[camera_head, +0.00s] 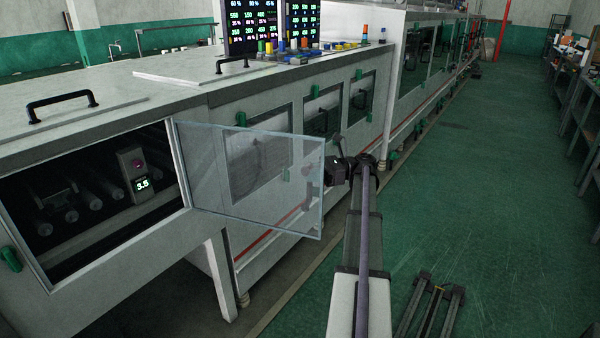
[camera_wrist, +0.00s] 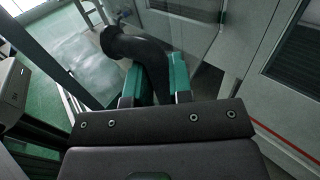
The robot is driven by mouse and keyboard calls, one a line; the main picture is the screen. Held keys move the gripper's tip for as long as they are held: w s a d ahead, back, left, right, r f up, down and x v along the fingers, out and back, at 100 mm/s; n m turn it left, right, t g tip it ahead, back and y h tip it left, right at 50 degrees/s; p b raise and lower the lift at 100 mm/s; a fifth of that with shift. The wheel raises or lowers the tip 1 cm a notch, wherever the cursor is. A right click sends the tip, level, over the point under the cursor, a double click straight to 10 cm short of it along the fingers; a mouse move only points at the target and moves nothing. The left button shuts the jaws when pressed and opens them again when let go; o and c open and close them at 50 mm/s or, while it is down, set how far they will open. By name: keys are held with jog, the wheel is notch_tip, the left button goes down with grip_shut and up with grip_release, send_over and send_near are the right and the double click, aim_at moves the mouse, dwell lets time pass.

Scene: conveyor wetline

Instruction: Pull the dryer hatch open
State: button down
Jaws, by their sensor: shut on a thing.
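The dryer hatch (camera_head: 262,178) is a clear pane in a pale frame. In the head view it stands swung outward from the left machine section, hinged at the right side of a dark opening (camera_head: 70,195). My gripper (camera_head: 336,172) is at the free outer edge of the pane. In the wrist view its green fingers (camera_wrist: 154,86) are shut on a curved black handle (camera_wrist: 133,46). The head view does not clearly show the fingertips on the handle.
Inside the opening are rollers (camera_head: 92,200) and a small unit with a lit display (camera_head: 131,160). The machine line with more windows (camera_head: 322,110) runs close behind the pane.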

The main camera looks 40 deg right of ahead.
jog(key=shift+w+d, duration=0.1)
jog(key=shift+w, duration=0.15)
jog(key=c, duration=1)
grip_release()
jog(key=shift+w+a, duration=0.1)
jog(key=shift+a, duration=0.1)
jog(key=shift+c, duration=0.2)
jog(key=shift+r, duration=0.1)
